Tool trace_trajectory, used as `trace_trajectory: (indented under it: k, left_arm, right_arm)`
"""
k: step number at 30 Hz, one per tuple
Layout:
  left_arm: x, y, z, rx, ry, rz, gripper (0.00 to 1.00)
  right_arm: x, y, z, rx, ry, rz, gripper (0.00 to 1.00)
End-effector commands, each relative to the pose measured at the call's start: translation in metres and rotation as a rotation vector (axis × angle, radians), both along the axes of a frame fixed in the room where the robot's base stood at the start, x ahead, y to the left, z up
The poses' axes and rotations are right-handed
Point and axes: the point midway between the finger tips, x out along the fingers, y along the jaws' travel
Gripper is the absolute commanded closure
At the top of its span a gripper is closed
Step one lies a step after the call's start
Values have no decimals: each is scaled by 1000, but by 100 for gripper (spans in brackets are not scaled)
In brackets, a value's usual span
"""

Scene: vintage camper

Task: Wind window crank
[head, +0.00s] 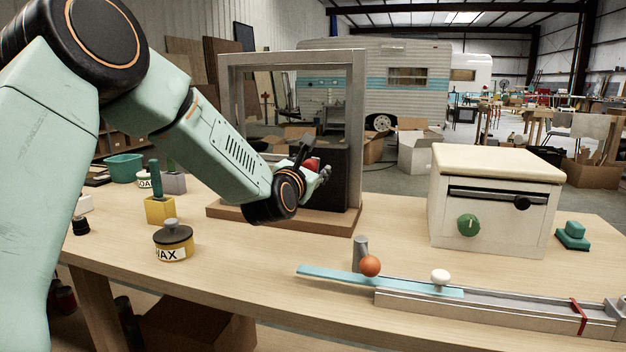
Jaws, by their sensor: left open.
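The window frame (230,110) is a grey upright frame on a brown base (232,212) on the table, with a dark panel (343,178) low on its right side. My left gripper (318,166) is open in front of that panel, with its fingers pointing right. A small red part (311,164), possibly the crank's knob, shows at the fingers. I cannot tell whether they touch it. The rest of the crank is hidden by my gripper and wrist. My right gripper is out of view.
A cream cabinet (440,208) with a green knob (468,225) stands to the right. A rail (470,315) with a blue strip (330,276) and an orange ball (370,266) lies in front. A wax tin (174,242) and yellow block (160,211) stand left.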

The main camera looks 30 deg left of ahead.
Motion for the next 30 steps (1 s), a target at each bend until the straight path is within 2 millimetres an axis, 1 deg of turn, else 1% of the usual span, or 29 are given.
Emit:
trace_trajectory:
  k: [11,30]
  left_arm:
    - [-1,0,-1,-1,2,0,49]
    - [-42,-10,-1,-3,0,0,49]
  right_arm:
    - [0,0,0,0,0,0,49]
    - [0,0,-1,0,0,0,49]
